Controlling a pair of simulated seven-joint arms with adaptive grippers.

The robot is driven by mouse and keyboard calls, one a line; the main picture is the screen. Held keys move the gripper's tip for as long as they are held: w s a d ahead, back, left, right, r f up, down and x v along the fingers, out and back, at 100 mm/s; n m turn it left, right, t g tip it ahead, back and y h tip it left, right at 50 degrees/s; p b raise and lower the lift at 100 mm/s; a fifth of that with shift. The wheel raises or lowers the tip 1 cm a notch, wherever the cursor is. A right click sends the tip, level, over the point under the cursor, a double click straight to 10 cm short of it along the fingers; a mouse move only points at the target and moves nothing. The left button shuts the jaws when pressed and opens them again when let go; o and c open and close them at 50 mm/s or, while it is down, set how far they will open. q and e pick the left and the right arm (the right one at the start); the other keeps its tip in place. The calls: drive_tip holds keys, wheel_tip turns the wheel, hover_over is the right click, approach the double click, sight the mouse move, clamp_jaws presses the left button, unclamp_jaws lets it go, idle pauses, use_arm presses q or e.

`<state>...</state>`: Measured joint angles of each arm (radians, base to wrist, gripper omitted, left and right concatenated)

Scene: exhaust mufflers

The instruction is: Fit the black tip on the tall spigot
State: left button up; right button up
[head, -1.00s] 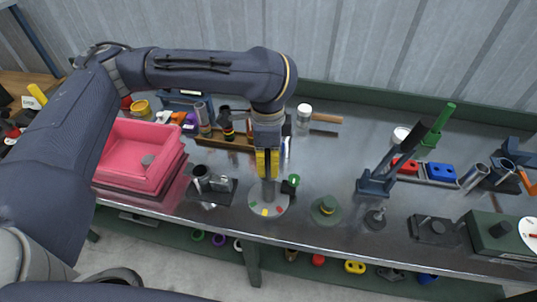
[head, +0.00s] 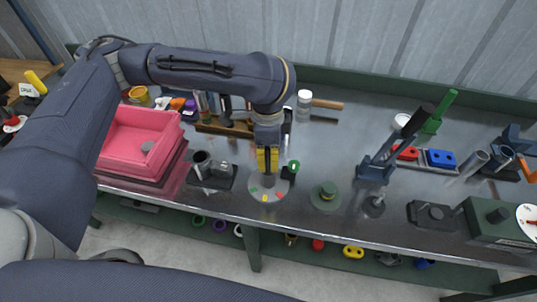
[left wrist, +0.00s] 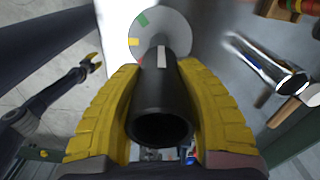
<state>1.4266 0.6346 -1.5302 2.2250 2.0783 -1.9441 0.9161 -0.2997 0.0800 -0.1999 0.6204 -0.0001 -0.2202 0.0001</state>
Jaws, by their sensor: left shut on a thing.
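My left gripper (head: 267,160) has yellow fingers and points down over a pale round disc with coloured marks (head: 256,194). In the left wrist view the fingers (left wrist: 158,105) are shut on a black tube, the black tip (left wrist: 160,100). Its open near end faces the camera and its far end overlaps the disc (left wrist: 178,28). A pale stripe shows near that far end. The spigot beneath is hidden by the tip and fingers, so I cannot tell whether the tip is around it or above it.
A pink tray (head: 127,140) lies left of the disc, and a dark block with a cup (head: 212,176) stands nearer. A green stepped piece (head: 327,194) and a small grey post (head: 374,204) stand to the right. A tilted black-handled tool (head: 395,145) rises behind them.

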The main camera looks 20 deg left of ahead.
use_arm(q)
drive_tip(key=shift+f, duration=3.25)
drive_tip(key=o, duration=1.1)
drive_tip(key=shift+r, duration=0.1)
